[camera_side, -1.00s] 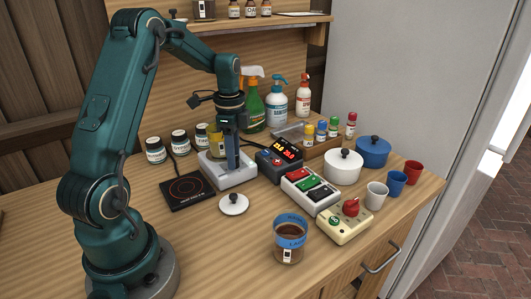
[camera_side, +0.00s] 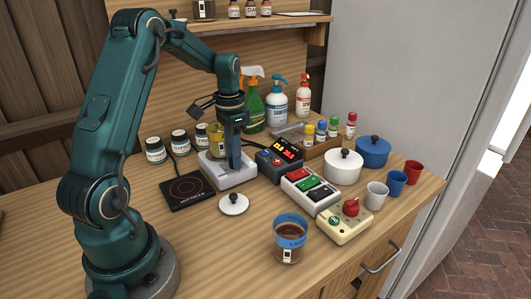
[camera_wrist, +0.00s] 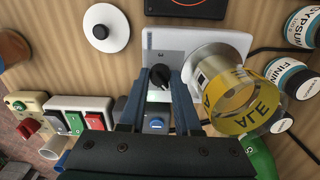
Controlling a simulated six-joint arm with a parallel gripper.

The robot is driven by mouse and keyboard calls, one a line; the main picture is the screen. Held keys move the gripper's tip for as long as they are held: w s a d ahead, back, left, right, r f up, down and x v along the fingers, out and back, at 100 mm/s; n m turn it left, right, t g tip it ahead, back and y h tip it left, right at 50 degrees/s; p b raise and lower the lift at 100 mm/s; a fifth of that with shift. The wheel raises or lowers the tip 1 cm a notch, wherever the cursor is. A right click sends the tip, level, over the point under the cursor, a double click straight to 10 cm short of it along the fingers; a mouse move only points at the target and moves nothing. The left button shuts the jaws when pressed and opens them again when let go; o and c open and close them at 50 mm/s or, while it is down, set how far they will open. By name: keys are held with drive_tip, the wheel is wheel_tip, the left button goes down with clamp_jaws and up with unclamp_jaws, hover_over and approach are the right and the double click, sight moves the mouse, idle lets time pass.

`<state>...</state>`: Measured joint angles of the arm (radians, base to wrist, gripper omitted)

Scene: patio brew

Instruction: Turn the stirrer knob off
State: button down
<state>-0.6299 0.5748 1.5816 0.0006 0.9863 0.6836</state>
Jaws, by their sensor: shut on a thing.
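The stirrer (camera_side: 240,178) is a white box with a beaker labelled ALE (camera_wrist: 238,92) on its round plate; the beaker (camera_side: 215,140) is partly behind my gripper in the side view. The stirrer knob (camera_wrist: 160,75) is black with a pale pointer mark and sits on the stirrer's top face beside the plate. My gripper (camera_side: 234,165) points down over the stirrer and hides the knob in the side view. In the wrist view its two fingers (camera_wrist: 161,88) stand on either side of the knob, shut on it.
A black hot plate (camera_side: 188,190) and a white lid (camera_side: 234,204) lie in front of the stirrer. A temperature controller (camera_side: 279,160) and a switch strip (camera_side: 310,190) stand to its right.

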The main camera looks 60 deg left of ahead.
drive_tip(key=n, duration=0.4)
drive_tip(key=shift+n, duration=0.3)
drive_tip(key=shift+r+n, duration=0.1)
drive_tip(key=shift+n, duration=2.2)
drive_tip(key=shift+w, duration=0.1)
drive_tip(key=c, duration=0.6)
unclamp_jaws()
drive_tip(key=shift+r, duration=2.55)
